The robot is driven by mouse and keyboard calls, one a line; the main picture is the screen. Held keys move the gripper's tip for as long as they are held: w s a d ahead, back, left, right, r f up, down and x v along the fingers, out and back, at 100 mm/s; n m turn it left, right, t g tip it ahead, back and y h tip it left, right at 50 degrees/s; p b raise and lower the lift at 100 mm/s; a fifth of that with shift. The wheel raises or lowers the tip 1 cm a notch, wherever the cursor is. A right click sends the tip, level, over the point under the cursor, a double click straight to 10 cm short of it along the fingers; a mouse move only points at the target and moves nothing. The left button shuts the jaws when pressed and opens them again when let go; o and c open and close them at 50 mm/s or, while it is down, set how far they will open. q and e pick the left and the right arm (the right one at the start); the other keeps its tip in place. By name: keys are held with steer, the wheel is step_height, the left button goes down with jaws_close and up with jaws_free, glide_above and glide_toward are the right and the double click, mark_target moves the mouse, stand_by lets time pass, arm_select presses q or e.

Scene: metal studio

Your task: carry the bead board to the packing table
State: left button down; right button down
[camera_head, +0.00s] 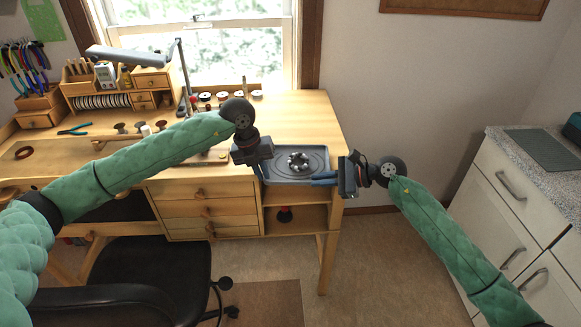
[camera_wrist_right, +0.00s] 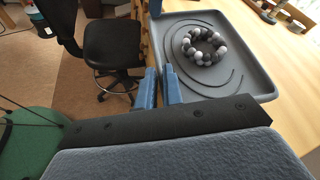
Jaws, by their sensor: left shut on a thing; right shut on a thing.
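The bead board (camera_head: 282,177) is a shallow grey tray with curved grooves and a ring of grey, white and dark beads (camera_head: 298,161). It is at the front right corner of the wooden workbench; I cannot tell if it touches the top. My left gripper (camera_head: 262,168) is shut on its left side, the fingertips partly hidden. My right gripper (camera_head: 325,179) is shut on its right side. In the right wrist view, the blue fingers (camera_wrist_right: 160,88) straddle the rim of the board (camera_wrist_right: 258,75), and the bead ring (camera_wrist_right: 203,47) lies inside the grooves.
The workbench (camera_head: 308,115) holds a lamp, spools, pliers and small drawers. A black chair (camera_head: 165,270) stands in front of it. At the right is a white cabinet (camera_head: 500,190) with a speckled top and a dark green mat (camera_head: 545,148). Open floor (camera_head: 375,265) lies between bench and cabinet.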

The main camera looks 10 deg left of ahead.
arm_select(q)
steer(key=shift+d+r, duration=0.2)
step_height(320, 180, up, 5)
steer(key=p, duration=0.5)
steer(key=shift+s+f, duration=0.1)
steer(key=shift+f, duration=0.05)
steer(key=shift+f, duration=0.15)
